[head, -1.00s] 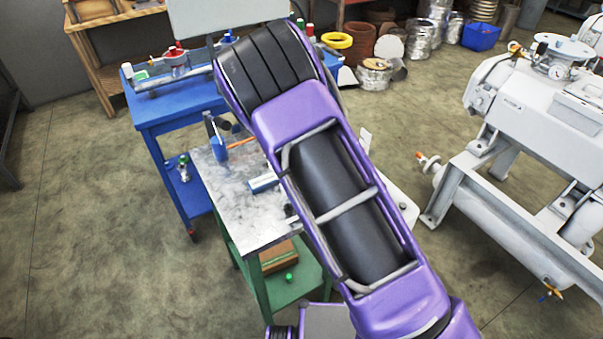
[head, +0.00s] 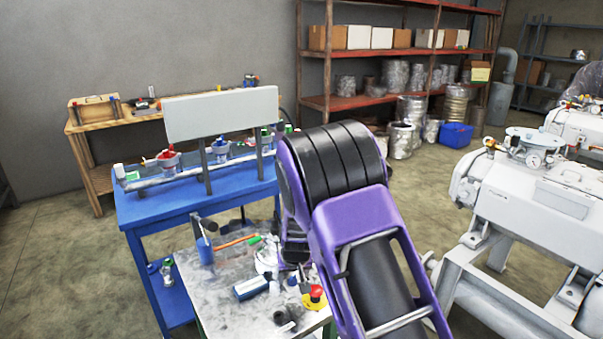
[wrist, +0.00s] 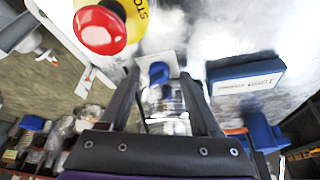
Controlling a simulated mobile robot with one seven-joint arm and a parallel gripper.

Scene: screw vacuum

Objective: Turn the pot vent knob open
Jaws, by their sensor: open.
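A small blue knob (wrist: 159,71) shows in the wrist view, on or just above a clear and metallic body (wrist: 167,108). I take it for the vent knob, though its label and turn position are not readable. My gripper (wrist: 163,78) is open, with one dark finger on each side of the knob. I cannot tell whether either finger touches it. In the head view my purple arm hides most of the gripper and the knob; only part of a pale round item (head: 266,259) shows beside the arm on the worktable.
A red-and-yellow stop button (wrist: 100,28) is close to the left finger; it also stands on the worktable (head: 235,305). A blue box (wrist: 246,75) lies to the right. A blue bench (head: 150,215) with valves stands behind, and a white machine (head: 560,190) at right.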

